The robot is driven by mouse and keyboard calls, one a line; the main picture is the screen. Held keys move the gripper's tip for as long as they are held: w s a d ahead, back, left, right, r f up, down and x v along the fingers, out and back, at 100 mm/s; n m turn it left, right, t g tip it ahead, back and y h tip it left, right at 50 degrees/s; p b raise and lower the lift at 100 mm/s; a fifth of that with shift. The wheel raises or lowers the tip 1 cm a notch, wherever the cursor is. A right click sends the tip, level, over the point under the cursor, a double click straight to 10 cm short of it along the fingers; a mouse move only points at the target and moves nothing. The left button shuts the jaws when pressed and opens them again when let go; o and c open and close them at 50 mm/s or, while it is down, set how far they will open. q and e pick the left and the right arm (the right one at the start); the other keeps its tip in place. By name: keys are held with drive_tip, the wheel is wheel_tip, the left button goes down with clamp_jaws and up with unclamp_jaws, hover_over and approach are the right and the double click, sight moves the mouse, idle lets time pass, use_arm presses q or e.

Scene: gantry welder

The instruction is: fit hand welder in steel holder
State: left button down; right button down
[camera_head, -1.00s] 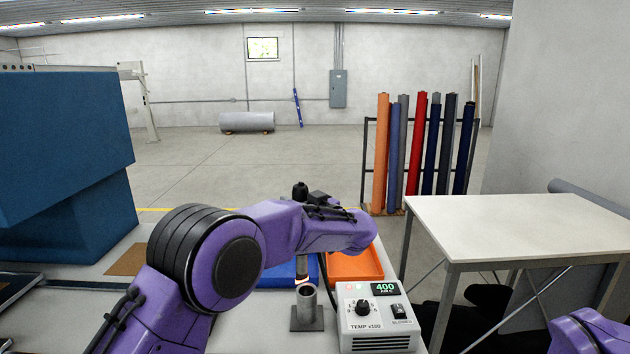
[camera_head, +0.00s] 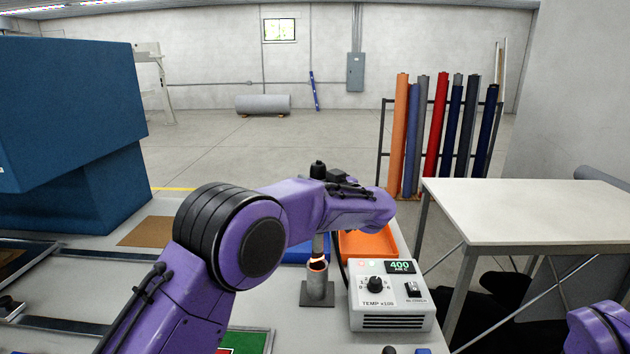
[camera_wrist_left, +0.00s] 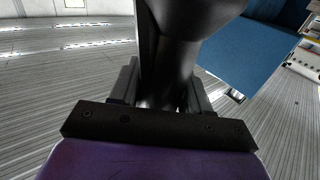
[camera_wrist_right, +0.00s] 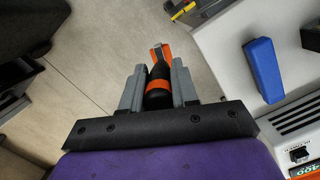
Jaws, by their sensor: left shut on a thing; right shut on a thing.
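The hand welder (camera_head: 318,243) stands upright, with a black top and a bare metal nozzle. Its glowing orange tip is at the mouth of the grey steel holder (camera_head: 317,287), a short tube on a square base plate. How deep the tip sits inside the tube is hard to tell. My left gripper (camera_wrist_left: 160,95) is shut on the welder's black body in the left wrist view; my purple arm hides part of the welder in the head view. My right gripper (camera_wrist_right: 157,85) is shut on a black tool with orange bands, away from the holder.
The white heat control box (camera_head: 391,295), reading 400, stands right of the holder. An orange tray (camera_head: 368,244) and a blue tray (camera_head: 296,252) lie behind. A blue block (camera_wrist_right: 263,70) lies on the bench in the right wrist view. A white table (camera_head: 530,215) stands right.

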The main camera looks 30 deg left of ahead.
use_arm(q)
drive_tip(key=shift+s+r, duration=0.15)
use_arm(e)
drive_tip(key=shift+s, duration=0.1)
use_arm(q)
drive_tip(key=shift+p, duration=0.6)
use_arm(e)
drive_tip(key=shift+r, duration=0.5)
